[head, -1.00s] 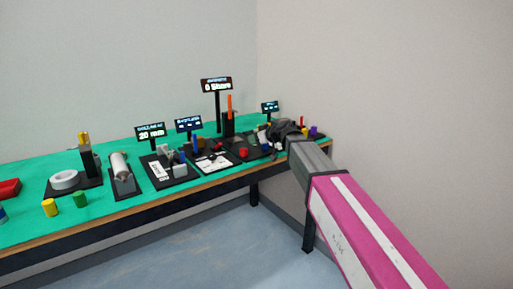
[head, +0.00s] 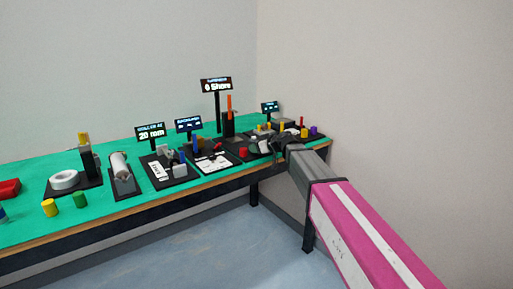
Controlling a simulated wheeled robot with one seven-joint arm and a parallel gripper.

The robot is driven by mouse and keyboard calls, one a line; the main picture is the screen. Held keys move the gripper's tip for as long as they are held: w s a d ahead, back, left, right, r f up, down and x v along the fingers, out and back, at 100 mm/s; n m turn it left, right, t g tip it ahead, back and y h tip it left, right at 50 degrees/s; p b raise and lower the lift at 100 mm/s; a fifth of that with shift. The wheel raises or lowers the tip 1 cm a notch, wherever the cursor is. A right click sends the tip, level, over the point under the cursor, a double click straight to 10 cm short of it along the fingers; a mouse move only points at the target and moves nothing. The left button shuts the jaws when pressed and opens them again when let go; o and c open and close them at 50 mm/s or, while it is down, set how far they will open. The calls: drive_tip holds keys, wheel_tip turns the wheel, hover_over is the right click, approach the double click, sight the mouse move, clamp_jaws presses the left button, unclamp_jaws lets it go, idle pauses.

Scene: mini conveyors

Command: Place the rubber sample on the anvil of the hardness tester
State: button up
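The hardness tester (head: 228,126) is a dark upright unit with an orange top, standing towards the back of the green bench. Behind it a display (head: 216,85) on a tall black post reads "0 Shore". I cannot make out its anvil clearly. My gripper (head: 259,147) is low over the bench's front edge, to the right of and in front of the tester, close to a small red piece (head: 243,152). The fingers are small and dark, so I cannot tell whether they are open or hold anything. I cannot single out the rubber sample; it may be hidden or too small.
Several stations on black plates line the green bench (head: 25,175), including a white ring (head: 64,180), a grey roller (head: 120,165) and a "20 mm" display (head: 150,131). Small coloured pieces crowd the right end.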

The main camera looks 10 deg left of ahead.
drive_tip(key=o, duration=0.4)
drive_tip(key=shift+c, duration=0.2)
drive_tip(key=v, duration=1)
drive_tip(key=shift+s+d, duration=0.35)
